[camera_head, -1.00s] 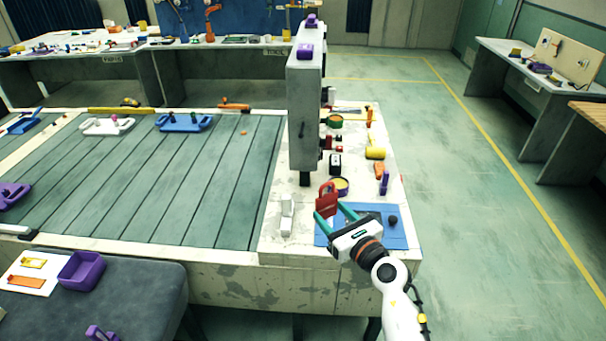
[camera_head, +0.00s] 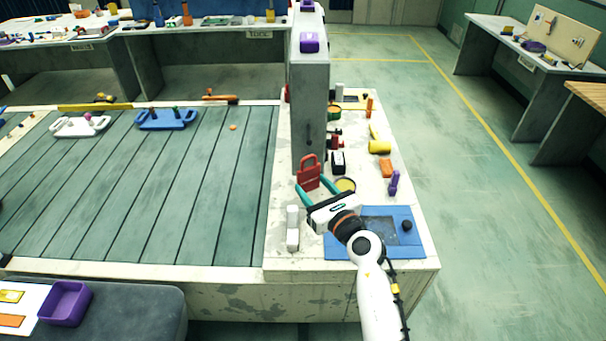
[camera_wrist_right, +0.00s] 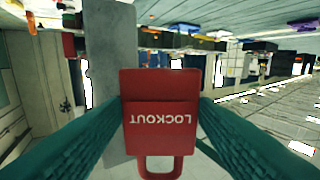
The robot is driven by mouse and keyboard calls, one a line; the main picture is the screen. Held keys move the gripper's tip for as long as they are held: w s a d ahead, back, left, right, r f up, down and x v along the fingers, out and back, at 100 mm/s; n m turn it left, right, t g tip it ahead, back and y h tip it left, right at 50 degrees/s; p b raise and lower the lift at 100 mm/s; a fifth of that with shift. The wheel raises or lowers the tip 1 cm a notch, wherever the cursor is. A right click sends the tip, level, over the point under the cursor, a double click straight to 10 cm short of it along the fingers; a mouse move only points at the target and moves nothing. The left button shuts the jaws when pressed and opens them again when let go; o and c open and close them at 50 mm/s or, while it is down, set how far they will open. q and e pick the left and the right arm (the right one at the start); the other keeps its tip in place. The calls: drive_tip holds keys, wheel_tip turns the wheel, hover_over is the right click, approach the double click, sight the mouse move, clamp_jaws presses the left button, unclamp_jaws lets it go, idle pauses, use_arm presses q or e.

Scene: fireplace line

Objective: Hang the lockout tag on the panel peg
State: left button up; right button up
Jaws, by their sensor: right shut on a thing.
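The red lockout tag (camera_head: 308,178) is held upright, its loop at the top, between the green fingers of my right gripper (camera_head: 317,190). In the right wrist view the tag (camera_wrist_right: 160,112) shows the word LOCKOUT upside down, with a finger on each side. The tall grey panel (camera_head: 309,110) stands just beyond the tag on the bench; it also shows behind the tag in the right wrist view (camera_wrist_right: 112,60). My left gripper is not in view.
A blue mat (camera_head: 345,247) with a dark ball (camera_head: 407,225) lies right of my gripper. A white block (camera_head: 292,240) stands at left. A yellow-topped tin (camera_head: 345,184), a black box (camera_head: 338,163) and a purple item (camera_head: 394,183) are close by. The slatted deck (camera_head: 180,210) is mostly clear.

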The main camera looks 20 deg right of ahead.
sight(315, 181)
drive_tip(key=shift+w+f, duration=0.15)
drive_tip(key=shift+w, duration=0.45)
drive_tip(key=shift+s+d+r+b, duration=0.1)
drive_tip(key=shift+d+r+b, duration=0.2)
drive_tip(key=shift+b, duration=0.25)
drive_tip(key=shift+w+f, duration=0.15)
drive_tip(key=shift+w, duration=0.25)
drive_tip(key=shift+w+f+b, duration=0.15)
drive_tip(key=shift+w+b, duration=0.15)
drive_tip(key=shift+w, duration=0.1)
drive_tip(key=shift+w+d, duration=0.1)
drive_tip(key=shift+w, duration=0.25)
drive_tip(key=shift+w+d+b, duration=0.2)
drive_tip(key=shift+w+b, duration=0.15)
drive_tip(key=shift+b, duration=0.05)
drive_tip(key=shift+w, duration=0.2)
use_arm(q)
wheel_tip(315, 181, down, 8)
drive_tip(key=b, duration=0.5)
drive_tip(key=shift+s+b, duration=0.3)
use_arm(e)
drive_tip(key=w+d+f, duration=0.1)
drive_tip(key=w+d, duration=0.1)
drive_tip(key=w, duration=0.6)
drive_tip(key=shift+w+d+f, duration=0.2)
drive_tip(key=shift+d, duration=0.05)
